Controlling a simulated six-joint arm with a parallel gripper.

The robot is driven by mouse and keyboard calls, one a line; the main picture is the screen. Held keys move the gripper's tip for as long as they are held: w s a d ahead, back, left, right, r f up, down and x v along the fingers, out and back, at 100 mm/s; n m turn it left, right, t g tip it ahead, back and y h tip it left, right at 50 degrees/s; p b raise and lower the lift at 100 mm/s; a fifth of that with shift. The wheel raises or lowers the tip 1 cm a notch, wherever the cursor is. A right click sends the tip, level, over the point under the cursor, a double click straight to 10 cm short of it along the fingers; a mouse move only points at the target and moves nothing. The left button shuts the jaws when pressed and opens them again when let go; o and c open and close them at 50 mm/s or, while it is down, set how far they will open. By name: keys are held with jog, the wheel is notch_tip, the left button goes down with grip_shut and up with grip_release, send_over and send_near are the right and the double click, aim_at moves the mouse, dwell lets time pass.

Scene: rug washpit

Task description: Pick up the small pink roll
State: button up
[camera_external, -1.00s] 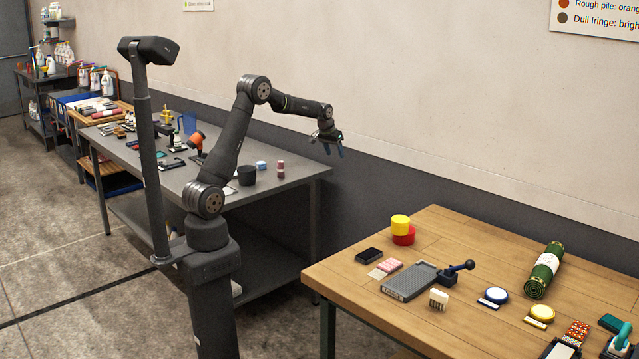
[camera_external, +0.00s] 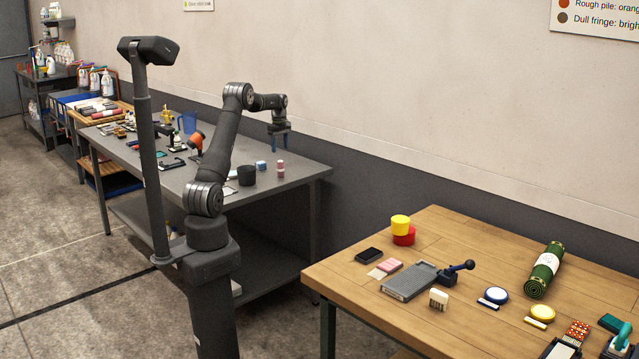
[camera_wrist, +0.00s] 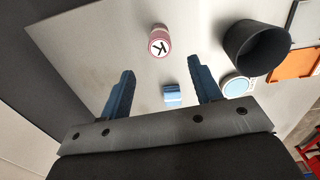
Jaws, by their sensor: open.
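The small pink roll (camera_external: 280,168) stands near the right end of the grey table, with a pale band around it. In the wrist view the pink roll (camera_wrist: 159,49) shows a white face marked with a black K, beyond the fingertips and between their lines. My gripper (camera_external: 280,146) points down above the roll, clear of it. In the wrist view my gripper (camera_wrist: 160,70) has its two blue fingers spread wide with nothing held between them.
A small blue-and-white item (camera_wrist: 172,95) lies between the fingers' lines in the wrist view, below the roll. A black cup (camera_external: 246,175) stands to the left, with a round white-and-blue piece (camera_wrist: 237,86) near it. The grey table (camera_external: 305,172) is bare right of the roll.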

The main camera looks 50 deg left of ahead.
aim_at(281, 171)
notch_tip(281, 171, down, 13)
jog(key=shift+d, duration=0.15)
jog(key=c, duration=1.1)
